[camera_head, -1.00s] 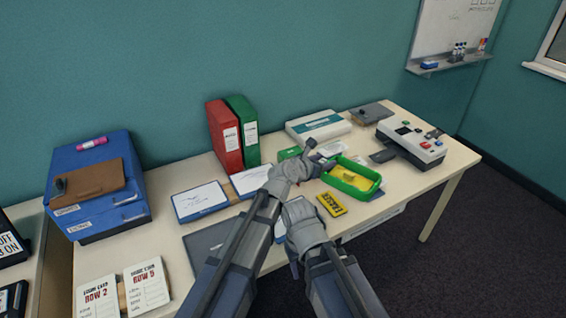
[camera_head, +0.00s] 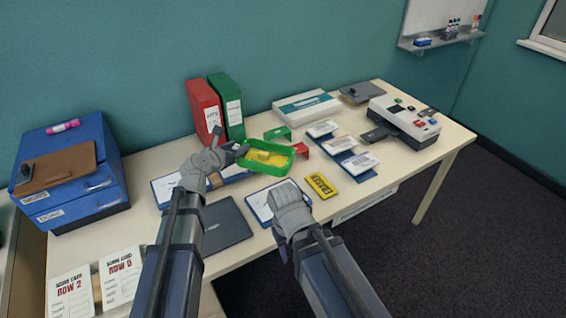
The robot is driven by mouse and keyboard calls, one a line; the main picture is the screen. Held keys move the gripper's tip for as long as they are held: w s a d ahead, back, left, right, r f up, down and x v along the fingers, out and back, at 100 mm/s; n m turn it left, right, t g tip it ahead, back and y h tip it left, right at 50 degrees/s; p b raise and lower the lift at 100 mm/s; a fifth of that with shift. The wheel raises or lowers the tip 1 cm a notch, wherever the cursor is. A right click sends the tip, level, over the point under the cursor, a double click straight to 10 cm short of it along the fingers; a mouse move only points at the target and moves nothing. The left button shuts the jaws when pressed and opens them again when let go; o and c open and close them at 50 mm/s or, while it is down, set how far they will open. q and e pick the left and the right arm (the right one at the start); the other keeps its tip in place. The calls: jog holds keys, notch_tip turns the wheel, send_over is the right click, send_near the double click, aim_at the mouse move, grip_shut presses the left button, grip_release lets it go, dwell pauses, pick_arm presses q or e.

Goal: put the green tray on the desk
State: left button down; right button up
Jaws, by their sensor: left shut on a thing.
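The green tray (camera_head: 285,168) has a raised rim and a yellow item inside it. My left gripper (camera_head: 238,151) is shut on the tray's left end. The tray appears to be over the middle of the cream desk (camera_head: 371,198); I cannot tell whether it touches anything below. My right gripper (camera_head: 290,196) is in front of the tray, apart from it, over a white sheet on a blue board. Its fingers are hidden, so its opening cannot be judged.
A yellow box (camera_head: 321,185) lies right of the tray. Cards on blue holders (camera_head: 342,146) and a grey machine (camera_head: 404,122) stand farther right. Red and green binders (camera_head: 204,109) stand behind. A blue drawer box (camera_head: 70,172) is at the left. Bare desk shows at the front right.

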pick_arm(q)
jog(key=s+a+f+n+y+b, duration=0.2)
jog(key=s+a+f+b, duration=0.1)
jog(key=a, duration=0.8)
jog(key=s+a+f+n+t+y+b, duration=0.1)
jog(key=s+a+f+y+b, duration=0.1)
jog(key=s+a, duration=0.4)
jog(key=s+a+f+n+y+b, duration=0.2)
jog(key=s+a+f+b, duration=0.2)
jog(key=a, duration=1.2)
jog(key=shift+s+f+n+b, duration=0.3)
jog(key=shift+s+f+b, duration=0.1)
jog(key=shift+s+f, duration=0.4)
pick_arm(e)
notch_tip(320, 180, down, 11)
pick_arm(q)
jog(key=shift+w+a, duration=0.1)
pick_arm(e)
jog(key=shift+r, duration=0.1)
